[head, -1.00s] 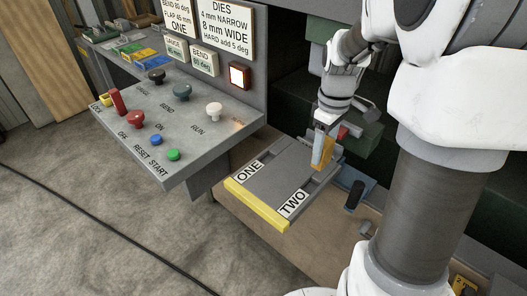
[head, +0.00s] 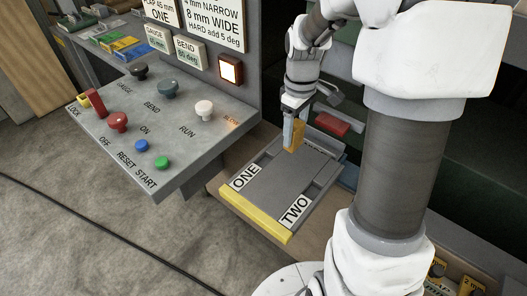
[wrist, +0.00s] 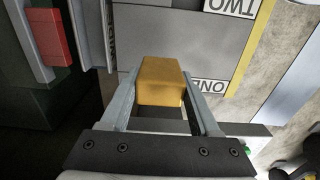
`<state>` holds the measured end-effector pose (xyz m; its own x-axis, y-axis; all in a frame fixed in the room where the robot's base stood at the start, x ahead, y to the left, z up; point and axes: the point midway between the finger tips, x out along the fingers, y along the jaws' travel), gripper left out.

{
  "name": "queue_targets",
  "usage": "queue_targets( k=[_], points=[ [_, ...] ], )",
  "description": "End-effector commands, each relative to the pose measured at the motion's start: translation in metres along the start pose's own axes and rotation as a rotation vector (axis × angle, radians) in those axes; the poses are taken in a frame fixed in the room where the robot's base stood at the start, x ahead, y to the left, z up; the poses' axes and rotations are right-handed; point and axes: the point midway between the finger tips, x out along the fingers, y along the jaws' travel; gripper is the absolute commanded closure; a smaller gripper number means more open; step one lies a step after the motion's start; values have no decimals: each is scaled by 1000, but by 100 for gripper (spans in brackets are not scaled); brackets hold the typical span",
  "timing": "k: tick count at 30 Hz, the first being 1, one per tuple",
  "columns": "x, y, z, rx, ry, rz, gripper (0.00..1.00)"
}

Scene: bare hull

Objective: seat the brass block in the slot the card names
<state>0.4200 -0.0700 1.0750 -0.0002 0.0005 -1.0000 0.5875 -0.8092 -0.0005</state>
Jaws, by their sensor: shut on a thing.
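My gripper (head: 293,130) is shut on the brass block (head: 296,137), above the back of a grey slotted plate (head: 272,190). In the wrist view the brass block (wrist: 160,82) sits between both fingers. The plate has a yellow front edge and labels ONE (head: 245,177) at left and TWO (head: 295,211) at right. In the wrist view the block is close to the upside-down ONE label (wrist: 208,86), with TWO (wrist: 232,5) farther off. I cannot tell whether the block touches the plate. The card (head: 161,10) is cut off at the top; its lowest line reads ONE.
A control panel (head: 185,115) with knobs and buttons stands left of the plate. A lit square lamp (head: 230,69) is on its upright face. A red block (head: 332,124) lies behind the plate; it also shows in the wrist view (wrist: 45,38). The floor (head: 80,215) at left holds only a cable.

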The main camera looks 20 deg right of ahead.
Motion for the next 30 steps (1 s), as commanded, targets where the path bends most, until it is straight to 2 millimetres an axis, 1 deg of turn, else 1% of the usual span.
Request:
queue_targets(
  k=[1, 6, 9, 12, 16, 21, 24, 30],
  points=[
    [6, -7, -11, -7, -1, -2, 100],
    [28, -25, -42, -5, -1, -1, 100],
    [37, -32, -55, -3, 0, 0, 100],
    [42, -36, -63, -1, 1, 1, 100],
    [49, -38, -67, 0, 0, 1, 100],
    [73, -39, -66, 0, -2, -2, 100],
    [83, -39, -66, -1, -1, -1, 100],
    [85, -38, -67, 0, 2, 2, 100]
  ],
)
